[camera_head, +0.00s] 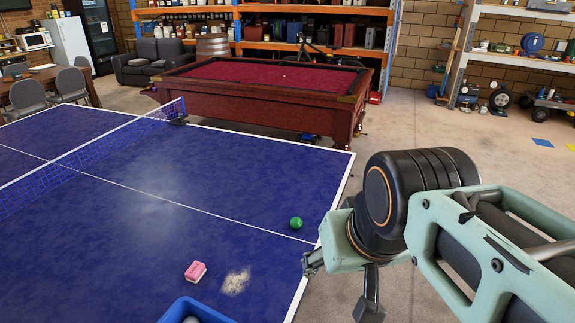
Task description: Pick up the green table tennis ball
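The green table tennis ball (296,222) rests on the blue table tennis table (135,243), close to its right edge and near the white centre line. My gripper (341,285) is to the right of and below the ball in the picture, around the table's right edge. Its two fingers are spread apart and nothing shows between them. The ball is fully in view and apart from the gripper.
A pink and white block (195,271) and a pale speckled patch (236,281) lie on the table. A blue container (176,312) with a pale round thing inside is at the bottom edge. The net (90,163) crosses at left. A red pool table (240,110) stands behind.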

